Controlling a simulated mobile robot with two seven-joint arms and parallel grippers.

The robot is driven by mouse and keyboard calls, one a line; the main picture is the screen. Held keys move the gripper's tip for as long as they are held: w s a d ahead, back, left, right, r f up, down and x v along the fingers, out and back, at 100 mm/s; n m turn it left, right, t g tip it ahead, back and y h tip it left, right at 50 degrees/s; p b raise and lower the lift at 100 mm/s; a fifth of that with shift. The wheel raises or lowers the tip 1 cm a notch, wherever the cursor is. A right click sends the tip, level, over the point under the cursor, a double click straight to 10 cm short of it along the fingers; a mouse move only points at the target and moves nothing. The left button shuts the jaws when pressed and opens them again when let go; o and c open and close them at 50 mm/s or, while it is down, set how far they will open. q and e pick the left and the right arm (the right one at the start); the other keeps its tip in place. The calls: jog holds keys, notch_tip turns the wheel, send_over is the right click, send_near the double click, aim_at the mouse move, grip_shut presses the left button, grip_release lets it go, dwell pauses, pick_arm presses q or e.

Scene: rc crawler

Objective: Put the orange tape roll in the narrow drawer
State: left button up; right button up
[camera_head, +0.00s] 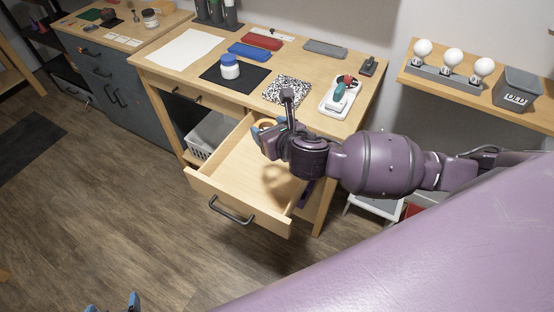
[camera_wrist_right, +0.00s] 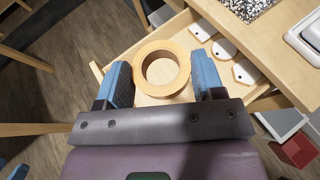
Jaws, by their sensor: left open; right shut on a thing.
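The orange tape roll (camera_wrist_right: 182,52) is a thick ring, held between the blue fingers of my right gripper (camera_wrist_right: 163,80) in the right wrist view. In the head view, my right gripper (camera_head: 266,138) is over the back part of an open wooden drawer (camera_head: 226,178), and the tape roll (camera_head: 262,124) shows partly behind the fingers. The roll appears above the drawer floor; its exact height is hard to tell. The drawer has a dark handle (camera_head: 231,210). My left gripper (camera_head: 112,304) is open and empty at the bottom left edge, over the floor.
Several white tags (camera_wrist_right: 224,48) seem to lie in the drawer beside the roll. The desk (camera_head: 297,58) above holds a speckled notebook (camera_head: 287,91), a blue-lidded jar (camera_head: 229,68) and a white tray (camera_head: 340,97). A white basket (camera_head: 207,134) stands below. The drawer's front half is clear.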

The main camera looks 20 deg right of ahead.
jog(key=w+a+n+y+b, duration=0.2)
jog(key=w, duration=0.4)
jog(key=b, duration=0.5)
send_over(257, 173)
notch_tip(257, 173, down, 20)
jog(key=shift+a+f, duration=0.1)
jog(key=shift+f, duration=0.05)
pick_arm(q)
notch_tip(257, 173, down, 8)
jog(key=s, duration=0.1)
jog(key=shift+d+f, duration=0.2)
jog(key=shift+f, duration=0.05)
pick_arm(e)
jog(key=shift+f, duration=0.3)
pick_arm(q)
jog(key=shift+s+f+g, duration=0.1)
jog(key=shift+s+g, duration=0.15)
jog(key=shift+g, duration=0.05)
pick_arm(e)
jog(key=shift+f, duration=0.2)
